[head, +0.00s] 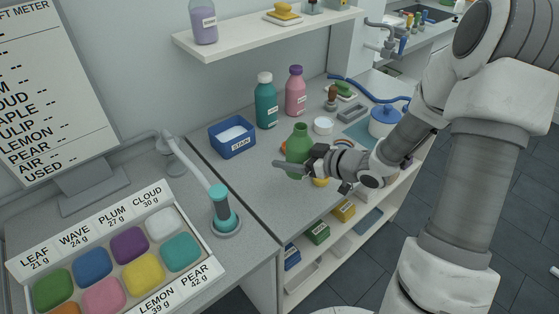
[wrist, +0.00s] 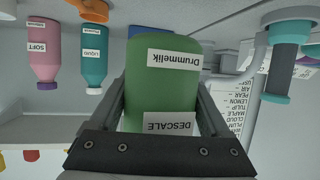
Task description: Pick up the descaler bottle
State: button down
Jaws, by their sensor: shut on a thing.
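The descaler bottle (head: 299,142) is green with an open neck and stands roughly upright near the counter's front edge in the head view. In the wrist view the bottle (wrist: 160,95) fills the middle, with white labels reading "DESCALE" and "Drummelik". My gripper (head: 297,168) is shut on the bottle's body, one finger on each side. It also shows in the wrist view (wrist: 160,110). The bottle's underside is hidden, so I cannot tell if it touches the counter.
A teal bottle (head: 266,105) and a pink bottle (head: 295,92) stand behind it. A blue tub (head: 232,138) labelled "STAPL" is to the left. A white jar (head: 323,126) and a blue pot (head: 384,121) are to the right. A wall shelf (head: 262,34) hangs above.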

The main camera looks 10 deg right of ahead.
jog(key=shift+d+r, duration=1.6)
jog(key=shift+d, duration=0.95)
jog(key=shift+w+a+m+t+h+p, duration=0.5)
jog(key=shift+w+a+m+t+h, duration=0.9)
jog(key=shift+w+m+h, duration=0.85)
jog(key=d+f+m+h, duration=0.1)
jog(key=s+f+m+t+h, duration=0.1)
jog(key=f+m+h, duration=0.1)
jog(key=s+d+f+m+h, duration=0.1)
jog(key=f+h, duration=0.1)
jog(key=shift+d+f+m, duration=0.1)
jog(key=shift+d+m, duration=0.2)
jog(key=shift+m, duration=0.05)
jog(key=shift+s, duration=0.25)
